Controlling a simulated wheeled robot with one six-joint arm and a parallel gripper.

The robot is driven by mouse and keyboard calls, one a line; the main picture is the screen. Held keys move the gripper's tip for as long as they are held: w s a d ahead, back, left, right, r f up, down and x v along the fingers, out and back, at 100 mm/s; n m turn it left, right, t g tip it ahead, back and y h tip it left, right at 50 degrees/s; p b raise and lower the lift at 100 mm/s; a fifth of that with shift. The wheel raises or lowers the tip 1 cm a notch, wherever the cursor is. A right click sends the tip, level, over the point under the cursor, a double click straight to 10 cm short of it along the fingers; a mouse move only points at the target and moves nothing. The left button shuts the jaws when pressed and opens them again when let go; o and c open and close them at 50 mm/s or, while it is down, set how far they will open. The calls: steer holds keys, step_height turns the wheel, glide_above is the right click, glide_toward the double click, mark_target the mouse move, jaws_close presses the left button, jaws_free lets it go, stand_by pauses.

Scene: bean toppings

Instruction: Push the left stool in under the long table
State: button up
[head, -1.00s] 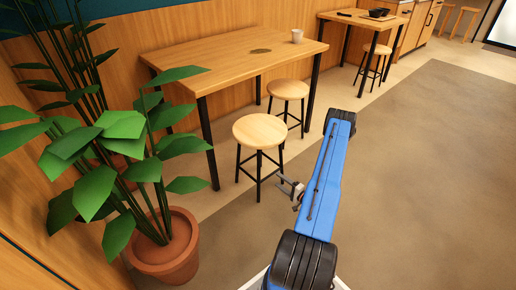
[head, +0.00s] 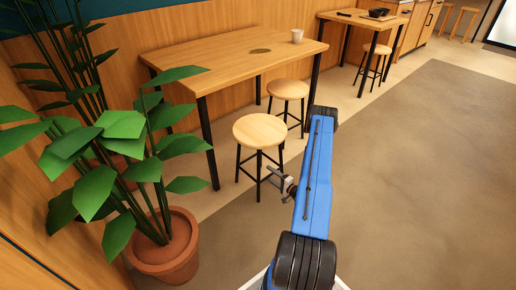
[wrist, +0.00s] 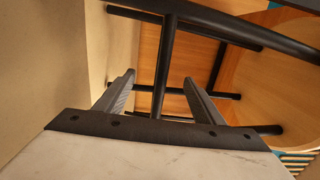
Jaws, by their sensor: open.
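The left stool (head: 259,130), with a round wooden seat and black legs, stands upright in front of the long table (head: 190,60), outside its front edge. My gripper (head: 273,174) is low at the right side of this stool, close to its legs. In the wrist view the two fingers of my gripper (wrist: 161,86) are apart, with a black stool leg (wrist: 164,65) showing between them. I cannot tell whether they touch it. The stool's wooden seat (wrist: 285,75) shows at the right of the wrist view.
A second stool (head: 287,90) stands behind, partly under the table's right part. A potted plant (head: 165,250) stands at the left. A cup (head: 297,36) is on the table. Another table (head: 370,18) with a stool is farther back. Open floor lies at the right.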

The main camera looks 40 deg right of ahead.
mark_target(249, 159)
steer(key=w+a, duration=0.2)
steer(key=w, duration=1.3)
steer(key=w+a, duration=0.2)
steer(key=w, duration=1.4)
stand_by(2.8)
steer(key=shift+w, duration=0.1)
steer(key=shift+s+d, duration=0.25)
steer(key=shift+s, duration=1.75)
steer(key=shift+s+d, duration=0.3)
steer(key=shift+s, duration=1.7)
steer(key=shift+s+d, duration=0.25)
steer(key=shift+s, duration=1.75)
